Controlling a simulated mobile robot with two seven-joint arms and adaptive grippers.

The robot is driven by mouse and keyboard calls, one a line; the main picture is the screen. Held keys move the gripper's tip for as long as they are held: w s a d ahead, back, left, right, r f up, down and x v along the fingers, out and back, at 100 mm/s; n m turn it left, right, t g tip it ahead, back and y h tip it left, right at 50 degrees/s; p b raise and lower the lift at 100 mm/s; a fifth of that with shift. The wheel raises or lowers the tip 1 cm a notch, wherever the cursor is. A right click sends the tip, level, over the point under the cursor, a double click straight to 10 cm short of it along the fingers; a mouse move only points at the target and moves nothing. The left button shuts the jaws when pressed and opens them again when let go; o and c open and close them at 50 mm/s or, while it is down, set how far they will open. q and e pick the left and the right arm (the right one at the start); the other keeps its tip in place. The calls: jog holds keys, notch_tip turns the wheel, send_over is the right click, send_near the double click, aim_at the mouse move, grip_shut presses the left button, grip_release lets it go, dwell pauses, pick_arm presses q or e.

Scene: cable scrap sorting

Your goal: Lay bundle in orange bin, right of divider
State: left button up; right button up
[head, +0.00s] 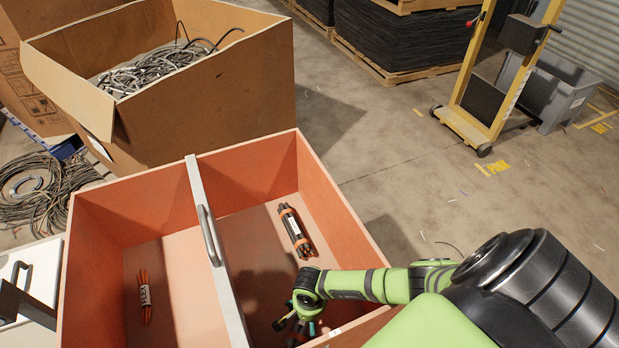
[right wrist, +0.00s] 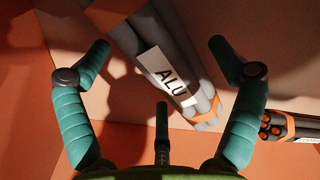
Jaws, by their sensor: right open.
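The orange bin (head: 330,200) is split by a pale divider (head: 196,185) with a grey handle. My right gripper (head: 300,328) is low inside the compartment right of the divider, near the front wall. In the right wrist view its teal fingers (right wrist: 160,75) are spread open. A grey bundle with a white ALU label and orange bands (right wrist: 178,70) lies between and beyond the fingertips; whether they touch it I cannot tell. In the head view that bundle is mostly hidden by the gripper. My left gripper is not in view.
A dark bundle with orange bands (head: 295,231) lies farther back in the right compartment; it also shows in the right wrist view (right wrist: 290,130). An orange cable bundle (head: 145,297) lies in the left compartment. A cardboard box of cables (head: 210,120) stands behind the bin.

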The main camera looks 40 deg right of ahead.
notch_tip(320, 180, up, 12)
jog(key=p, duration=0.1)
dwell(0.5)
